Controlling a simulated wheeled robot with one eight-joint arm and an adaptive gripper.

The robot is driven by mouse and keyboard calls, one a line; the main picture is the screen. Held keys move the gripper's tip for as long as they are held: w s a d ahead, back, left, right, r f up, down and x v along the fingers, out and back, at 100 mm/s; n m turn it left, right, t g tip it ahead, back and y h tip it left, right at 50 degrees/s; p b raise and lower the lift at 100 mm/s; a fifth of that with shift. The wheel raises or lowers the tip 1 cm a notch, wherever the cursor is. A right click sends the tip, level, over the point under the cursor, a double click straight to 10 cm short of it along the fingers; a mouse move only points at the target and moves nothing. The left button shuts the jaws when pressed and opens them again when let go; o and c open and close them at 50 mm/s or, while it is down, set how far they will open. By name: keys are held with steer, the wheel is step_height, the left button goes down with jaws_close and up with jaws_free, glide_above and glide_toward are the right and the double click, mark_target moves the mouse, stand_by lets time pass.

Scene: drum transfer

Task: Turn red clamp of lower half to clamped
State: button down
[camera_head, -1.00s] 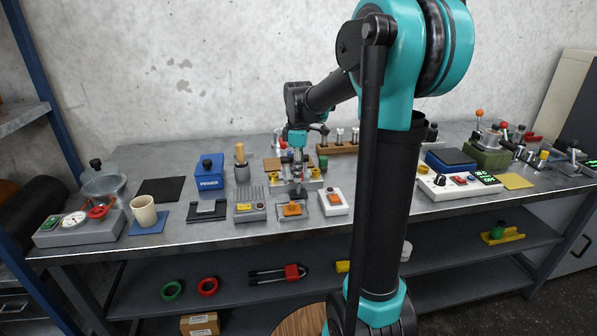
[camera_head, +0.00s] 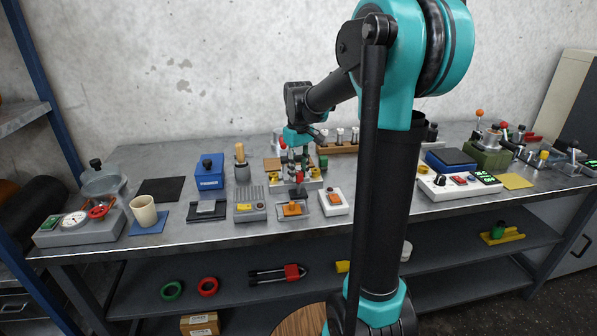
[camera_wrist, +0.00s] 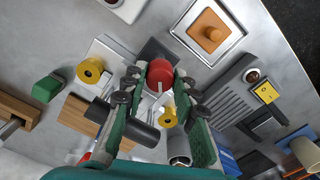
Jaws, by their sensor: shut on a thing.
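The red clamp (camera_wrist: 160,72) is a round red knob between my fingertips in the wrist view; a small red part of it shows in the head view (camera_head: 299,178). My gripper (camera_wrist: 157,84) points down at it with its green fingers shut on it, one on each side. The pale base of the fixture (camera_wrist: 107,47) lies under and beside the fingers, with one yellow knob (camera_wrist: 90,70) at the left and another yellow knob (camera_wrist: 168,117) behind the red one. My fingers hide the clamp's lower part, so its lever angle cannot be told.
Close in front stand a white box with an orange button (camera_head: 334,202) and a plate with an orange block (camera_head: 292,209). A green block (camera_head: 323,162) and a wooden rack (camera_head: 337,149) stand behind. A blue box (camera_head: 209,171) is to the left.

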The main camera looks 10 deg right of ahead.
mark_target(298, 172)
steer(key=m, duration=0.4)
steer(key=shift+m, duration=2.2)
steer(key=c, duration=1.2)
jaws_free()
step_height(298, 172, up, 12)
